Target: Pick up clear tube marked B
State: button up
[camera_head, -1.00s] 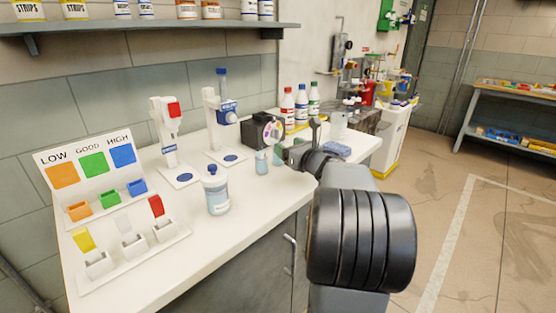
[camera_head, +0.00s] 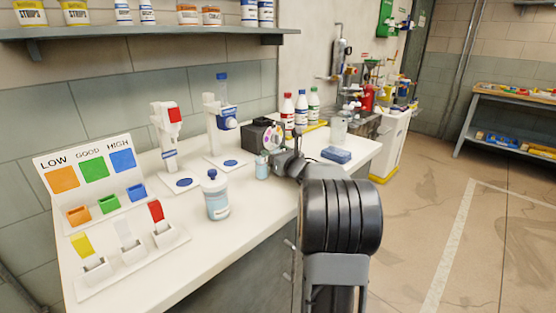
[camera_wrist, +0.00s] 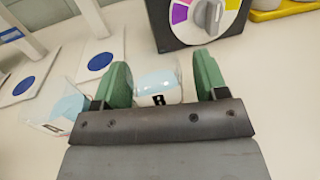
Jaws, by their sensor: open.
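The clear tube marked B (camera_wrist: 157,88) holds pale blue liquid and shows a black B on a white label in the wrist view. It appears between the two green fingers of my gripper (camera_wrist: 163,76), and my gripper's dark body hides its near part. The fingers are apart, not closed on it. A second clear tube (camera_wrist: 62,112) with blue liquid is left of the left finger, its mark hard to read. In the head view my gripper (camera_head: 279,160) is low over the counter beside a small blue-filled tube (camera_head: 262,168).
A black box with a colour dial (camera_wrist: 207,18) stands just beyond the fingers. A blue block (camera_head: 336,155) and several capped bottles (camera_head: 301,109) are behind and right.

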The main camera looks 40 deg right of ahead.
jog(key=shift+w, duration=0.1)
jog(key=c, duration=1)
jog(key=shift+c, duration=0.2)
jog(key=shift+r, duration=0.15)
